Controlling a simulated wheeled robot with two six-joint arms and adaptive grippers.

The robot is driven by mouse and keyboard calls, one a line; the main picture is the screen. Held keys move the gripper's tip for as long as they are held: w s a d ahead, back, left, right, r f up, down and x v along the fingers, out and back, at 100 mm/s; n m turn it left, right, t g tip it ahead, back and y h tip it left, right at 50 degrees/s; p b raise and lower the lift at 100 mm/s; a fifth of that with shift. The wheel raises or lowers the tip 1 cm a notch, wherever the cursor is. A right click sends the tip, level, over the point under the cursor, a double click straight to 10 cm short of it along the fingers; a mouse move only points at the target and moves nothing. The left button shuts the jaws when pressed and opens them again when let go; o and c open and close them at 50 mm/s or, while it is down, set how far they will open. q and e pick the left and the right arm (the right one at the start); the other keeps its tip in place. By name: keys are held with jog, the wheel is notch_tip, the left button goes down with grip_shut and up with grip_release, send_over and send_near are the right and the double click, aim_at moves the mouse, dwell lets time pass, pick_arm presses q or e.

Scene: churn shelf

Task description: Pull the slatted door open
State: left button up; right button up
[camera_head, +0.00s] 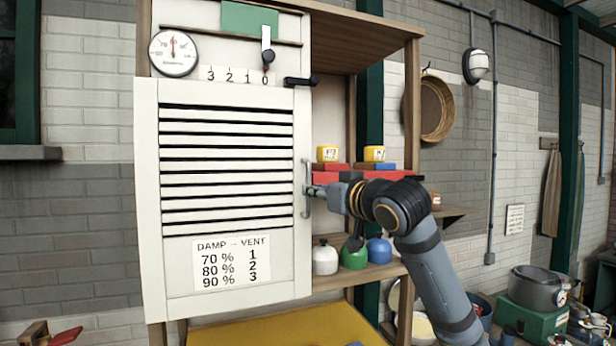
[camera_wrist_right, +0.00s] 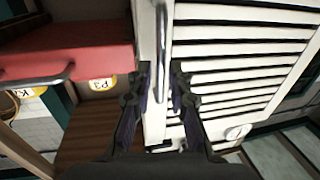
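The white slatted door (camera_head: 228,232) stands upright on the left of the shelf and looks shut. A grey vertical bar handle (camera_head: 307,188) is on its right edge. My right gripper (camera_head: 314,190) is at this handle, coming from the right. In the right wrist view, my right gripper (camera_wrist_right: 160,75) has its fingers apart, one on each side of the line of the handle (camera_wrist_right: 162,25). I cannot tell whether the fingers touch the bar. The slatted door (camera_wrist_right: 245,60) fills the right of that view. My left gripper is not in view.
A black lever (camera_head: 300,81) lies level at the door's upper right corner. A white slider (camera_head: 267,45) stands above the 0 of a scale.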

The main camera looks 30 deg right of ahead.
aim_at(307, 211)
jog(key=w+p, duration=0.1)
jog(key=w, duration=0.3)
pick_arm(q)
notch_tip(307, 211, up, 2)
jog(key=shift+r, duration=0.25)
pick_arm(e)
jog(key=shift+s, duration=0.1)
jog(key=shift+c, duration=0.4)
grip_shut()
